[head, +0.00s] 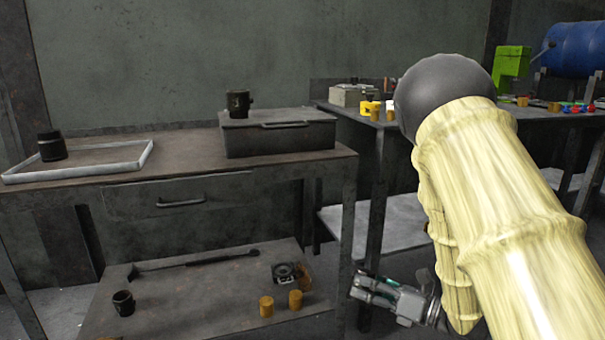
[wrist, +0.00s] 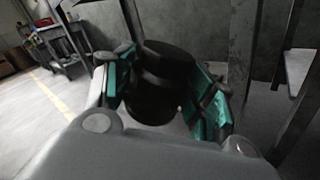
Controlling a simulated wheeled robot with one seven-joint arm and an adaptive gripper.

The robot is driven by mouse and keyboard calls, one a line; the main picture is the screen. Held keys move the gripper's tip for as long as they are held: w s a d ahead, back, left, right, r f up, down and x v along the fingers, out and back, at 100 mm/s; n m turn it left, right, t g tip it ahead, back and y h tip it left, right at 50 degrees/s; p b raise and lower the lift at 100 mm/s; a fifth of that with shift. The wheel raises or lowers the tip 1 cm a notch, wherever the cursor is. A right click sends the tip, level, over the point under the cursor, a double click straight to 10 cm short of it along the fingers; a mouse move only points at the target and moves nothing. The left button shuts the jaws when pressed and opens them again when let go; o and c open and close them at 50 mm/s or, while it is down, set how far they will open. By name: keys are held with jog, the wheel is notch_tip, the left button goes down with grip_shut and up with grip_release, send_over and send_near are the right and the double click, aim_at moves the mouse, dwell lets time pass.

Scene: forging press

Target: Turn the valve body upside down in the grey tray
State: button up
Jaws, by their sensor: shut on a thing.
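The grey tray (head: 80,176) is a shallow, light-rimmed frame on the left of the workbench in the head view. A dark stepped round part (head: 52,147) stands at its left end. My gripper (head: 362,287) is low at the right of the bench, well away from the tray. In the wrist view its teal-padded fingers (wrist: 165,95) are shut on a dark stepped round part (wrist: 158,85). I cannot tell for sure which dark part is the valve body. The held part is hard to make out in the head view.
A dark cup-like part (head: 240,104) stands on a closed grey box (head: 278,138) right of the tray. The lower shelf (head: 200,300) holds another dark cup (head: 123,303), a long tool and yellow cylinders (head: 266,306). A cluttered second table (head: 375,118) stands behind my arm. Bench legs are near my gripper.

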notch_tip(320, 180, down, 10)
jog(key=s+d, duration=0.2)
jog(key=s, duration=0.1)
jog(key=shift+d+f, duration=0.2)
jog(key=shift+d, duration=0.1)
jog(key=shift+f, duration=0.15)
jog(key=shift+a+r, duration=0.1)
jog(key=shift+r, duration=0.1)
jog(key=w+r+m+t+h+p, duration=0.3)
jog(key=r+m+h+p, duration=0.2)
jog(key=r+p, duration=1.2)
jog(key=w+r+m+t+h+p, duration=0.3)
jog(key=r+h+p, duration=0.6)
jog(key=r+p, duration=0.8)
jog(key=m+t+p, duration=0.1)
jog(key=m+p, duration=0.1)
jog(key=p, duration=0.7)
jog(key=shift+w+m+t+h, duration=0.2)
jog(key=shift+m+t+h, duration=0.1)
jog(key=shift+m+h, duration=0.1)
